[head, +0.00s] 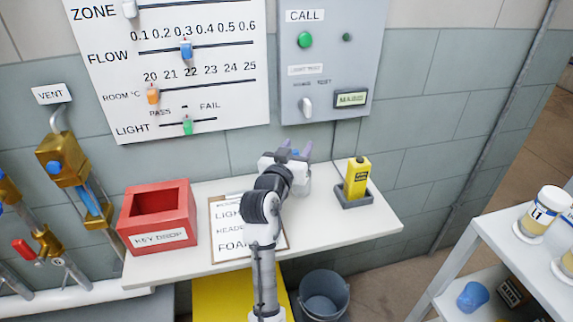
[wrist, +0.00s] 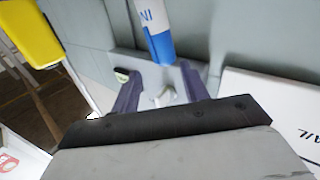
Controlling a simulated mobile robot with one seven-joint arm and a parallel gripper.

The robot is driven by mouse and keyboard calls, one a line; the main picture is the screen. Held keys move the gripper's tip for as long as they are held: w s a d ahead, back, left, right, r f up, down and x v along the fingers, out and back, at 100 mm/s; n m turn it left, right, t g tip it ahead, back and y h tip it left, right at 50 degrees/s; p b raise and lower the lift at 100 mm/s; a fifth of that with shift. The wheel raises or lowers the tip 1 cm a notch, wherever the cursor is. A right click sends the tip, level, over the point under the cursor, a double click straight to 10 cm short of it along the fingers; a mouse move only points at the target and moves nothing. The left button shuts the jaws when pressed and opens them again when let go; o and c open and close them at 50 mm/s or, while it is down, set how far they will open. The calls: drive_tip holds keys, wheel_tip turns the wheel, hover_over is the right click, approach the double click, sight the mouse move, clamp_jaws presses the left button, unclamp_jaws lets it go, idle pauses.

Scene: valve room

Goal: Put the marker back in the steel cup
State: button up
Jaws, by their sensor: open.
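My gripper (head: 298,152) is open, above the back of the white table in the head view. In the wrist view, its two purple fingers (wrist: 160,85) are spread apart. The marker (wrist: 155,30), white with a blue end, shows beyond and between the fingertips, apart from both; its other end runs out of the frame. In the head view a small blue bit of it (head: 296,153) shows by the fingers. A grey shape that may be the steel cup (head: 304,186) is mostly hidden behind my gripper. I cannot tell whether the marker is in it.
A yellow device (head: 357,177) stands in a dark holder to the right. A red box (head: 158,217) and a clipboard (head: 226,225) lie to the left. The wall panel (head: 331,60) is close behind my gripper. The table's right end (head: 385,222) is clear.

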drive_tip(key=b+v, duration=0.2)
drive_tip(key=v, duration=1)
drive_tip(key=shift+s+b, duration=0.25)
drive_tip(key=shift+b, duration=0.15)
drive_tip(key=shift+a+r, duration=0.1)
